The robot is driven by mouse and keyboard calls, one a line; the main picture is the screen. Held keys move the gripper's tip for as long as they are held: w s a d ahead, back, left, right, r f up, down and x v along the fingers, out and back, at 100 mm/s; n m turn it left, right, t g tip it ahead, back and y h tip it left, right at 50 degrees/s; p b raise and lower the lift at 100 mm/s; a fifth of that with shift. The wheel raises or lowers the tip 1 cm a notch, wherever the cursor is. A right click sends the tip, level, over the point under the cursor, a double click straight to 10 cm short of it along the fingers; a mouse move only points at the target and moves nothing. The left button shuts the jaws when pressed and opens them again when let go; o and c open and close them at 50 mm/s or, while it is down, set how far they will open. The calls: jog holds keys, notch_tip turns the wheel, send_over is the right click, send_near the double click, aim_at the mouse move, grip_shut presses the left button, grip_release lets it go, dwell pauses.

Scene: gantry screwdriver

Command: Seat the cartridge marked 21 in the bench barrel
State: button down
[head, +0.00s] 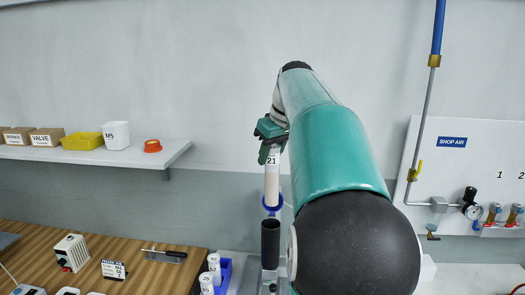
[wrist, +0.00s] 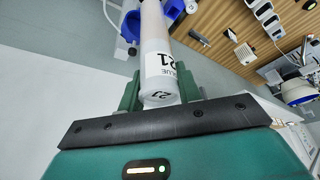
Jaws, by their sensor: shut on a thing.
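The white cartridge marked 21 (head: 272,185) is upright in the head view. My gripper (head: 271,151) is shut on its upper end. In the wrist view the cartridge (wrist: 157,58) runs away between the green fingers of my gripper (wrist: 160,90), and its cap also reads 21. A blue ring (head: 271,207) shows at the cartridge's lower end. A black upright tube (head: 270,243), apparently the bench barrel, stands directly below in the picture. Whether the cartridge's tip is inside the ring or touches the tube cannot be told.
White cartridges (head: 214,262) stand in a blue holder (head: 224,271) left of the tube. A wooden bench (head: 150,244) lies further left. A wall shelf (head: 130,154) carries boxes and cups. A shop air panel (head: 453,160) with pipe and gauges is at right.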

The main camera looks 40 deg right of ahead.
aim_at(271, 171)
jog(key=shift+f, duration=0.5)
jog(key=shift+s+a+f, duration=0.15)
jog(key=shift+s+f, duration=0.05)
jog(key=shift+s, duration=0.1)
jog(key=shift+x, duration=0.75)
jog(key=shift+w+f, duration=0.15)
jog(key=shift+f, duration=0.15)
jog(key=shift+s+f, duration=0.2)
jog(key=shift+s, duration=0.2)
jog(key=shift+w+f, duration=0.4)
jog(key=shift+f, duration=0.15)
jog(key=shift+s, duration=0.3)
jog(key=shift+w+f, duration=0.1)
jog(key=shift+w, duration=0.2)
jog(key=shift+s, duration=0.2)
